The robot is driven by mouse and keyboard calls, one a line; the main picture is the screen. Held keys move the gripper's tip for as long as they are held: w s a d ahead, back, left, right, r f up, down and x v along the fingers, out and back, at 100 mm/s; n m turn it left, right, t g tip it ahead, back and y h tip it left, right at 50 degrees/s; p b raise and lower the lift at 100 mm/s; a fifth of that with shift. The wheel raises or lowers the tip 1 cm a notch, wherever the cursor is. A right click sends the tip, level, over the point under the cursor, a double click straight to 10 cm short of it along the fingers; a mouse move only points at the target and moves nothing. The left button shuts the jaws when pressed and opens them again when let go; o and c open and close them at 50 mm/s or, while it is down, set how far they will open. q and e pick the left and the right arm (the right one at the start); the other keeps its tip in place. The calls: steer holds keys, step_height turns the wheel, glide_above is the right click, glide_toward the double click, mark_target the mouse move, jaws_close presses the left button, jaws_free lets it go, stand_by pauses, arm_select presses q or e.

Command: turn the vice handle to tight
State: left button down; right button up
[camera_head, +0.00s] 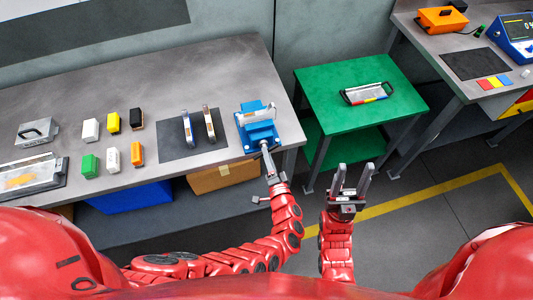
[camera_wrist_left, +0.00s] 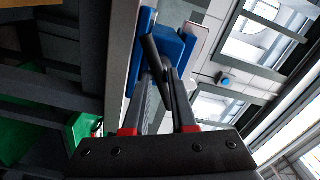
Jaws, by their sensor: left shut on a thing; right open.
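The blue vice (camera_head: 258,136) is fixed at the right front corner of the grey workbench, and a pale piece sits at its top. My left gripper (camera_head: 267,160) is at the vice's front side, shut on the dark bar of the vice handle. In the left wrist view the fingers (camera_wrist_left: 163,78) close around the dark handle bar (camera_wrist_left: 152,55), with the blue vice body (camera_wrist_left: 172,48) just beyond. The exact handle angle is hard to tell. My right gripper (camera_head: 353,180) is open and empty, over the floor in front of the green table.
The grey workbench (camera_head: 230,78) carries a dark mat (camera_head: 172,147) with two upright pieces, and several coloured blocks. A green table (camera_head: 315,90) holds a tool case (camera_head: 367,94). A cardboard box (camera_head: 225,175) and a blue bin (camera_head: 130,198) are under the bench.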

arm_select(q)
steer(key=m, duration=0.4)
steer(key=shift+m, duration=1.4)
steer(key=c, duration=0.7)
jaws_free()
steer(key=shift+s, duration=0.1)
steer(key=shift+v, duration=3.45)
